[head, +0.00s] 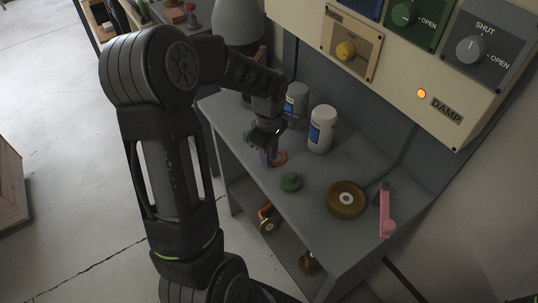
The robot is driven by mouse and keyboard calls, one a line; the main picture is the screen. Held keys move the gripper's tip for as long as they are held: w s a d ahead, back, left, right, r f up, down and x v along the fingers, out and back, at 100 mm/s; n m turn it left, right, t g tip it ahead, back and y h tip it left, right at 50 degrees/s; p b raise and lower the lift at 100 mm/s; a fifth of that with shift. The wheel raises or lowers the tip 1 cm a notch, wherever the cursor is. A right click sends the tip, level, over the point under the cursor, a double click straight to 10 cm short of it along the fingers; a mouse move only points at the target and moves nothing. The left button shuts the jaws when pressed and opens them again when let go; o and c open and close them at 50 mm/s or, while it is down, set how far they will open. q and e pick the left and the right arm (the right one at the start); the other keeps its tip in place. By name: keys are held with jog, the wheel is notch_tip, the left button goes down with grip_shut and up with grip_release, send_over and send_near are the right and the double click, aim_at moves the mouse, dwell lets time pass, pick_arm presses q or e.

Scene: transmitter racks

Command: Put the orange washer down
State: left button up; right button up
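The gap between the fingers is too small and dark to read. My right gripper is not in view.
A cream control panel (400,75) overhangs the back.

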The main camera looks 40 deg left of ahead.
pick_arm(q)
notch_tip(320, 180, up, 12)
jog(key=shift+r+b, duration=0.2)
jog(key=shift+b, duration=0.2)
dwell(1.1)
